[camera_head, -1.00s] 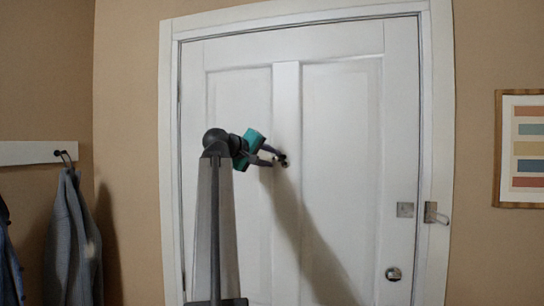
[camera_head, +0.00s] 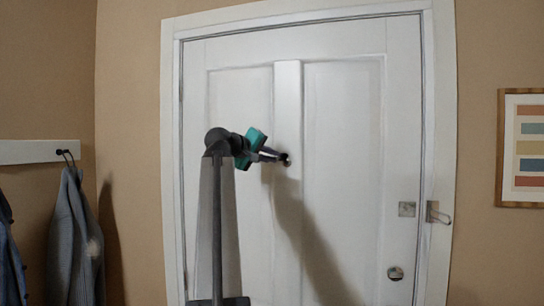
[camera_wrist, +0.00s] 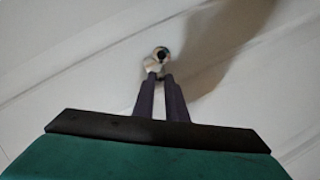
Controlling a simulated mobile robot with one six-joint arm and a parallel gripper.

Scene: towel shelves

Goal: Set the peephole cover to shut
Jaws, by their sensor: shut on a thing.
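The white door (camera_head: 343,120) stands closed in its frame in the head view. The peephole (camera_head: 287,162) is a small dark and metal fitting on the door's middle stile. In the wrist view the peephole (camera_wrist: 160,55) shows a round metal rim with a dark centre, and a small metal cover piece (camera_wrist: 153,68) lies at its lower left. My gripper (camera_head: 280,157) reaches the fitting from the left. In the wrist view my gripper (camera_wrist: 158,77) has its two dark fingers close together, shut on the cover piece just below the dark centre.
A door knob (camera_head: 395,273), a lock plate (camera_head: 406,209) and a latch (camera_head: 433,213) sit at the door's right side. Coats (camera_head: 76,240) hang from a white rail (camera_head: 28,152) at left. A striped picture (camera_head: 524,148) hangs at right.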

